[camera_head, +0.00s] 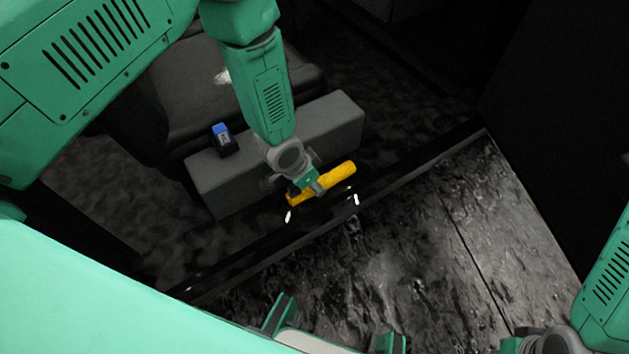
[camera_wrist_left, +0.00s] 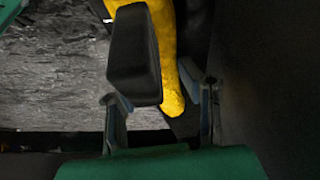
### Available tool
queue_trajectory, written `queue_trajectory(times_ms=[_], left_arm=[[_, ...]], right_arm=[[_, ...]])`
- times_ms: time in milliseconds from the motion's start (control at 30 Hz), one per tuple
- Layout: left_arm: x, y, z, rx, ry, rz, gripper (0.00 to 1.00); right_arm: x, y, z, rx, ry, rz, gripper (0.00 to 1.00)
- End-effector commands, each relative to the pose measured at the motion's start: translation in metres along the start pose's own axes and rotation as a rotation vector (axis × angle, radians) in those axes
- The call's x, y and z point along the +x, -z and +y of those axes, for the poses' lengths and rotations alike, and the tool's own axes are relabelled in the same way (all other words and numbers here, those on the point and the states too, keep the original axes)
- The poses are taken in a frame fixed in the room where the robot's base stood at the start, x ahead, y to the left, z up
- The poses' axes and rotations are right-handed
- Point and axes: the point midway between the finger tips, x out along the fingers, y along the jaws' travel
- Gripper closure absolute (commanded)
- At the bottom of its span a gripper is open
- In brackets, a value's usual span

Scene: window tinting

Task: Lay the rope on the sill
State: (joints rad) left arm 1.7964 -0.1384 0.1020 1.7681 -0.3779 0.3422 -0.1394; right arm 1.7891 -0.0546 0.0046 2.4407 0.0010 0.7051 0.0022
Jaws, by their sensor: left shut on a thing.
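The rope (camera_head: 330,182) is a short, thick yellow bundle. My left gripper (camera_head: 311,184) is shut on it near its middle, and the rope's ends stick out to both sides. The rope also shows in the left wrist view (camera_wrist_left: 172,88), partly hidden behind a dark block-shaped part. The sill (camera_head: 398,184) is the dark strip running diagonally along the car's opening. The rope appears over or close beside it; I cannot tell whether they touch. My right gripper (camera_head: 515,343) is only partly in view at the bottom right, and its jaws cannot be made out.
A grey box-like block (camera_head: 335,118) lies inside the car, behind my left gripper. A small blue and black item (camera_head: 222,138) stands at its left end. A dark seat (camera_head: 195,85) is further back. Rough grey ground (camera_head: 400,270) outside is clear. Two small white marks show near the sill.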

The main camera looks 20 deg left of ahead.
Motion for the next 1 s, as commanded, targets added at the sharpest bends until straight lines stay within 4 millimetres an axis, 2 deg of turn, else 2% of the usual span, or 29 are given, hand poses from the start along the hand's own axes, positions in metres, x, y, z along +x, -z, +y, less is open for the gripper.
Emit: queue_trajectory(times_ms=[433, 467, 500, 533, 867, 1000], left_arm=[[0.006, -0.003, 0.000, 0.000, 0.000, 0.000, 1.00], [0.006, -0.003, 0.000, -0.001, 0.000, 0.000, 0.64], [0.006, -0.003, 0.000, 0.000, 0.000, 0.000, 0.50], [0.006, -0.002, 0.000, 0.000, 0.000, 0.000, 0.43], [0.004, -0.002, 0.000, 0.000, 0.000, 0.000, 0.43], [-0.010, -0.002, -0.001, -0.001, 0.001, 0.000, 0.43]], right_arm=[[0.004, 0.000, 0.000, 0.000, 0.000, 0.000, 1.00], [0.004, 0.000, 0.000, 0.000, 0.000, 0.000, 1.00], [0.004, 0.000, 0.000, 0.000, 0.000, 0.000, 1.00], [0.004, 0.000, 0.000, 0.000, 0.000, 0.000, 1.00], [0.003, -0.001, 0.000, 0.000, 0.000, 0.003, 1.00], [0.003, -0.002, 0.000, 0.000, 0.000, 0.003, 1.00]])
